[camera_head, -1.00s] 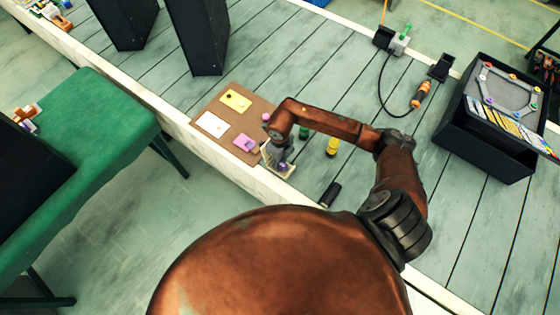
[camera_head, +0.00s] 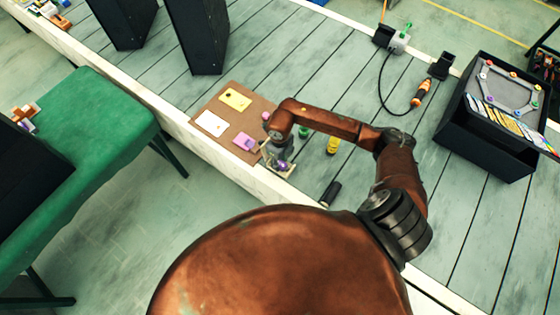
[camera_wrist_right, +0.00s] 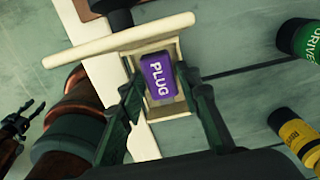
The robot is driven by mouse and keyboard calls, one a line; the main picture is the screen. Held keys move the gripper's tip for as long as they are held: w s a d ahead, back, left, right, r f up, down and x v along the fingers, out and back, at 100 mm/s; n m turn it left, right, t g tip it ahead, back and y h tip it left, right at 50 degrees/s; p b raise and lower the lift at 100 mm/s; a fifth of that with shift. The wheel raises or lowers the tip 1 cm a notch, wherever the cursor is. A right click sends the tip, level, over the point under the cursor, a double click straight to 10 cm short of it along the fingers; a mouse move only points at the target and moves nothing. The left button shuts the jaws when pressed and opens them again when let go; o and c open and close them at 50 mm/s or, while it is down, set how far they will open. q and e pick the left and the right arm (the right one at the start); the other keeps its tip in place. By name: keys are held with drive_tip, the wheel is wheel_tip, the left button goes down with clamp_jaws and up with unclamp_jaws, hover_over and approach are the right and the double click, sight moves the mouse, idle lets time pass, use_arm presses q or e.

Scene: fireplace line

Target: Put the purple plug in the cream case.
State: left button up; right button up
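The purple plug (camera_wrist_right: 157,76), labelled PLUG, lies inside the cream case (camera_wrist_right: 167,112) in the right wrist view, label facing the camera. The case's walls surround it, and a long cream edge, perhaps the lid, stands along its far side. My right gripper (camera_wrist_right: 160,82) is open, its two dark fingers on either side of the plug with small gaps showing. In the head view, my right gripper (camera_head: 281,158) hangs over the case at the table's near edge and hides most of it. My left gripper (camera_wrist_right: 27,112) shows small at the left of the wrist view, its fingers apart.
A brown board (camera_head: 216,104) with yellow, white and pink pieces lies left of the case. Green and yellow (camera_head: 332,146) cylinders stand to the right, and a black cylinder (camera_head: 330,194) lies near the edge. A black bin (camera_head: 487,138) stands farther right.

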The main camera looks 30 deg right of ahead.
drive_tip(key=shift+o, duration=0.7)
drive_tip(key=o, duration=0.4)
drive_tip(key=shift+r, duration=0.15)
drive_tip(key=shift+r+p, duration=2.6)
drive_tip(key=shift+r, duration=1.3)
drive_tip(key=shift+f, duration=0.1)
wheel_tip(320, 180, down, 8)
drive_tip(key=b, duration=0.5)
drive_tip(key=shift+r, duration=0.2)
